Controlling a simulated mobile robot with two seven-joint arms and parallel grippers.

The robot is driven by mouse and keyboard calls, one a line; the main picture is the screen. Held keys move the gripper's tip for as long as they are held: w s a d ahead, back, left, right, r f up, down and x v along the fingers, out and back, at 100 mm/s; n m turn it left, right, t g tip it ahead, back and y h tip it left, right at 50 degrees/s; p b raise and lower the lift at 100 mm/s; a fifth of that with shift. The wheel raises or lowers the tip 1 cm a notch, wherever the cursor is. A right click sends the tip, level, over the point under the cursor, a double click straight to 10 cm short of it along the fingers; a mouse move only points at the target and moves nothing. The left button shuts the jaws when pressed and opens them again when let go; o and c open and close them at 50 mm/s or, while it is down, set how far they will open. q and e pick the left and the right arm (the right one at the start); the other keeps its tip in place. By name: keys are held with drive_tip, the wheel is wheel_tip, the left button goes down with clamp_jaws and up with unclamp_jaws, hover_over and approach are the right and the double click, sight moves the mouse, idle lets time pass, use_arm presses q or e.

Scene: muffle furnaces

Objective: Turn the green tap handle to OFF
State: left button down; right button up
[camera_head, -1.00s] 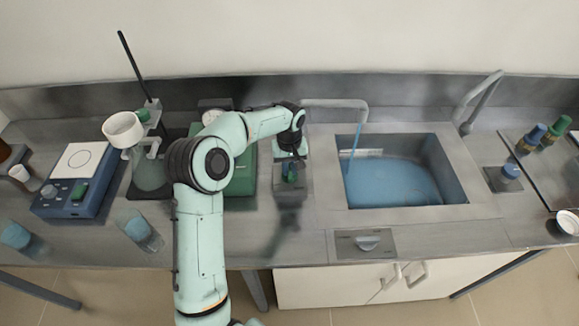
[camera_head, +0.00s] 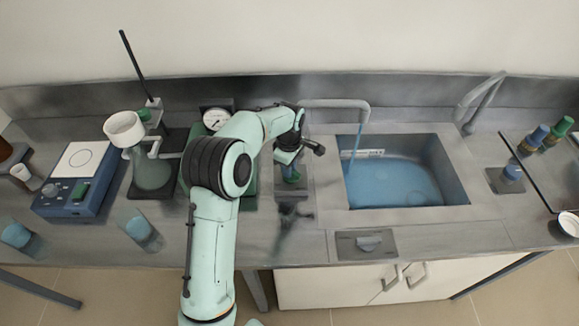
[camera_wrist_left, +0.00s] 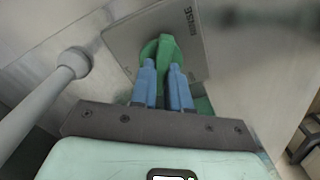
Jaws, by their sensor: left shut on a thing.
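The green tap handle (camera_wrist_left: 160,48) stands on a grey plate (camera_wrist_left: 120,38) in the wrist view, between the blue fingertips of my left gripper (camera_wrist_left: 162,70). The gripper is shut on the handle. In the head view my left gripper (camera_head: 291,166) is left of the sink, over the tap's plate (camera_head: 292,192), and mostly hides the handle. A grey spout (camera_head: 340,103) reaches over the sink (camera_head: 458,180), with a thin blue stream (camera_head: 355,148) falling from it into blue water (camera_head: 390,186). Part of the plate's lettering shows; an OFF mark does not. My right gripper is not in view.
A second grey faucet (camera_head: 478,100) stands right of the sink. A grey control panel (camera_head: 345,246) lies at the counter's front edge.

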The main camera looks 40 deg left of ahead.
use_arm(q)
drive_tip(key=n, duration=0.6)
drive_tip(key=shift+s+p, duration=0.1)
drive_tip(key=shift+p, duration=0.3)
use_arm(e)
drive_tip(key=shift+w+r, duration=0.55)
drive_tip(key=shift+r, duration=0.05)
use_arm(q)
drive_tip(key=shift+n, duration=0.3)
drive_tip(key=c, duration=1.1)
unclamp_jaws()
wheel_tip(320, 180, up, 13)
drive_tip(key=p, duration=0.1)
drive_tip(key=shift+r, duration=0.2)
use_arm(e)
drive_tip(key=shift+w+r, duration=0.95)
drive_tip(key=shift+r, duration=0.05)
